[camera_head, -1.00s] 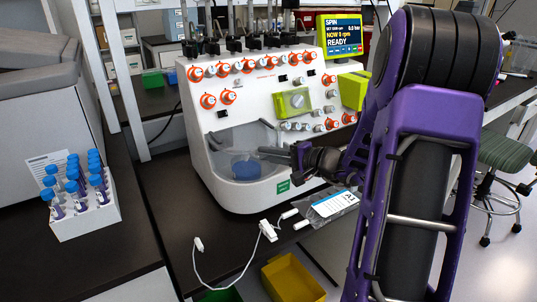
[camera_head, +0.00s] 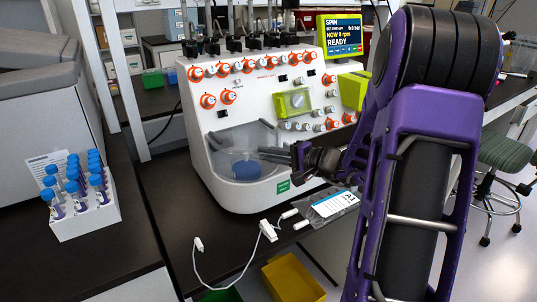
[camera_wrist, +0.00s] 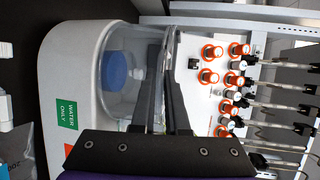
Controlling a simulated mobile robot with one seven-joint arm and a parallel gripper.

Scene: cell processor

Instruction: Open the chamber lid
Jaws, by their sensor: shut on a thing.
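The processing chamber (camera_head: 240,190) is the basin at the front of the white machine. Its clear lid (camera_head: 236,136) is see-through, so its edges and exact angle are hard to make out. A blue round part (camera_head: 247,170) shows inside, and also in the wrist view (camera_wrist: 114,68). My gripper (camera_head: 266,154) reaches in from the right, with its fingers at the chamber's right side. In the wrist view, the dark fingers of my gripper (camera_wrist: 162,50) lie along the lid's edge and are shut on it. The exact contact is partly hidden by the fingers.
The white machine (camera_head: 205,165) carries several orange-ringed knobs and a screen (camera_head: 342,35) reading READY. A labelled bag (camera_head: 333,203) and a white cable (camera_head: 245,262) lie in front. A rack (camera_head: 90,220) of blue-capped tubes stands at left. A yellow bin (camera_head: 293,280) is below.

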